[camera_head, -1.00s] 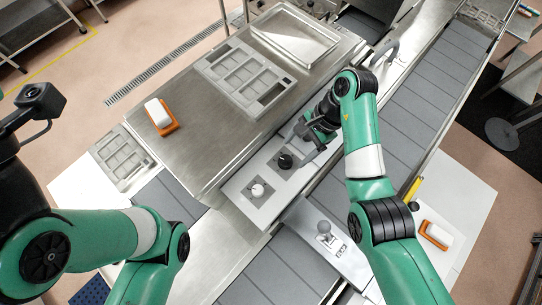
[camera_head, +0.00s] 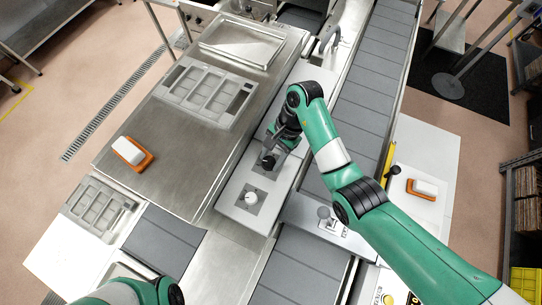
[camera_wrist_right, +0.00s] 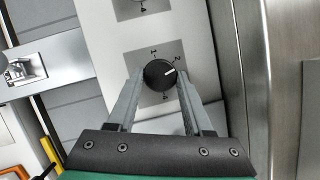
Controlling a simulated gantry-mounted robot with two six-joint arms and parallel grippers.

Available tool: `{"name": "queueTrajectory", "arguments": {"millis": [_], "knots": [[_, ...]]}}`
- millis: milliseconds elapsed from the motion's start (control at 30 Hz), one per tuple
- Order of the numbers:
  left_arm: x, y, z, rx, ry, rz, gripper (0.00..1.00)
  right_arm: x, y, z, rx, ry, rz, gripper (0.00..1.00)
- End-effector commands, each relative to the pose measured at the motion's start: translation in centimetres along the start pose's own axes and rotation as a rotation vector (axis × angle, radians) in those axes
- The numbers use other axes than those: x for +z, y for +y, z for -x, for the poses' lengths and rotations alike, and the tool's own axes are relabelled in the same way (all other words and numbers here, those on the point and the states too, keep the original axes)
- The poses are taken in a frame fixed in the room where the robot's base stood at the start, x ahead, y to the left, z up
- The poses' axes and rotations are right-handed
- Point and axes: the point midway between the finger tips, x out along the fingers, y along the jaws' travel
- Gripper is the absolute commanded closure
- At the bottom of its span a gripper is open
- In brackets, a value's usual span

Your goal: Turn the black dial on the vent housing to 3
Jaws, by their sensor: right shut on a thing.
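The black dial (camera_head: 268,161) sits on a grey square plate on the pale vent housing (camera_head: 233,209). My right gripper (camera_head: 271,153) is down at the dial, its fingers partly hiding it. In the right wrist view the dial (camera_wrist_right: 157,76) is between the two fingertips (camera_wrist_right: 161,77), which are shut on its sides. Its white pointer mark points right and slightly up, just below a label that looks like 2. Other small labels stand above and below the dial. My left gripper is out of view; only part of its arm shows at the bottom.
A white dial (camera_head: 251,198) sits on the same housing beside the black one. A lever (camera_head: 325,213) stands on a metal plate to the right. A steel deck (camera_head: 170,190) lies left of the housing, and a grey conveyor (camera_head: 365,90) runs along the right.

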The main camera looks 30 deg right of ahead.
Motion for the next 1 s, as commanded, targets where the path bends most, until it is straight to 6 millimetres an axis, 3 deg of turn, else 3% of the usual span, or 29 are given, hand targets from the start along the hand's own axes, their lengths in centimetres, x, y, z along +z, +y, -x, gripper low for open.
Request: {"name": "queueTrajectory", "arguments": {"millis": [33, 100, 133, 567, 1000], "knots": [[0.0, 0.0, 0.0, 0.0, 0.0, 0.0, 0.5, 0.02, 0.0, 0.01, 0.0, 0.0, 0.0, 0.86], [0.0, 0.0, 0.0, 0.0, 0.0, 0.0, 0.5, 0.02, -0.01, 0.01, 0.0, 0.0, 0.0, 0.98], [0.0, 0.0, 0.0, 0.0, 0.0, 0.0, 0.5, 0.02, 0.0, 0.01, 0.0, 0.0, 0.0, 1.0], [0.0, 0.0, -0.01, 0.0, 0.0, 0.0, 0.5, 0.06, 0.09, -0.02, -0.033, 0.004, -0.076, 1.0], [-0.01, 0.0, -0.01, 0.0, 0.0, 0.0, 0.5, 0.22, 0.36, -0.08, -0.163, 0.022, -0.389, 1.0]]}}
